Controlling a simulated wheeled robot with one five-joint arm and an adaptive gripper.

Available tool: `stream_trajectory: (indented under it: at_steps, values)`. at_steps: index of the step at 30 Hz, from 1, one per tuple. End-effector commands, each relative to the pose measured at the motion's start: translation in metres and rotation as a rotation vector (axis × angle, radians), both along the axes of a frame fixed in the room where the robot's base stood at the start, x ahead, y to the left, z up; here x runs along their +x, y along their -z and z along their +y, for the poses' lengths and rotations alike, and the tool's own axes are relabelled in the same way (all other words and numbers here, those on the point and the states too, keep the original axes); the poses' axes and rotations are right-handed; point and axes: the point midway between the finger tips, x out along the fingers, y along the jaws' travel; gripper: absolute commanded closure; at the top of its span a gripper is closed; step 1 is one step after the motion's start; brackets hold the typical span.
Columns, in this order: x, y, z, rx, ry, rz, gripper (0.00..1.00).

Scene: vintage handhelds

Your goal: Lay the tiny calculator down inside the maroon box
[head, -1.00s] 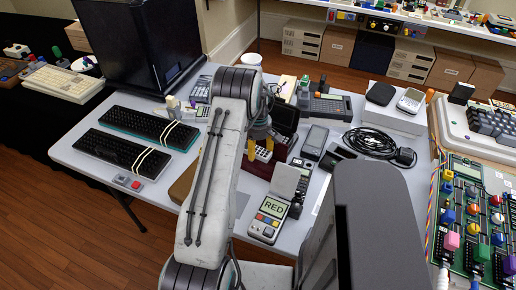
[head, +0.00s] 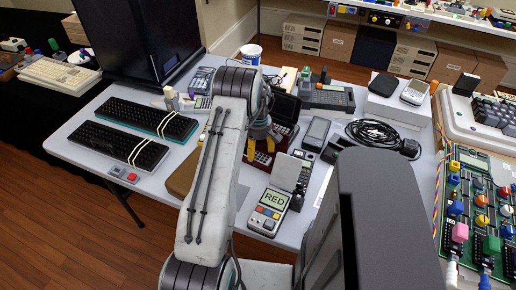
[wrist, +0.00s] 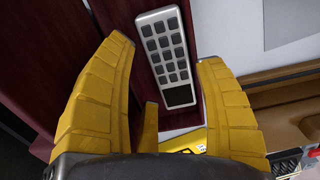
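The tiny calculator (wrist: 166,52) is pale grey with dark keys and a dark screen. In the wrist view it lies between the yellow fingers of my gripper (wrist: 165,55), with a gap on each side. In the head view the calculator (head: 264,158) shows just below my gripper (head: 262,140), partly covered by it. The maroon box (head: 281,147) is around and behind it, mostly hidden by my arm. In the wrist view dark maroon surfaces of the box (wrist: 197,22) flank the calculator. It looks to be lying in the box. My gripper is open.
A handheld marked RED (head: 269,210) stands near the table's front edge. A grey handheld (head: 316,134) and a coiled black cable (head: 376,134) are right of the box. Two keyboards (head: 118,145) lie left. A colourful circuit board (head: 478,215) is at far right.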

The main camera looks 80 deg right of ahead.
Motion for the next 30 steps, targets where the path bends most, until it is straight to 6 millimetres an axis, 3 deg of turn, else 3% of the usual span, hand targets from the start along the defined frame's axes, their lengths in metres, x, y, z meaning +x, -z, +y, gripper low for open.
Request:
stream_trajectory:
  at_steps: [6, 17, 30]
  values:
    - [0.000, 0.000, 0.000, 0.000, 0.000, 0.000, 0.16]
    - [0.000, -0.005, 0.000, -0.001, 0.000, 0.000, 0.15]
    - [0.000, -0.071, -0.001, -0.003, 0.000, 0.000, 0.15]
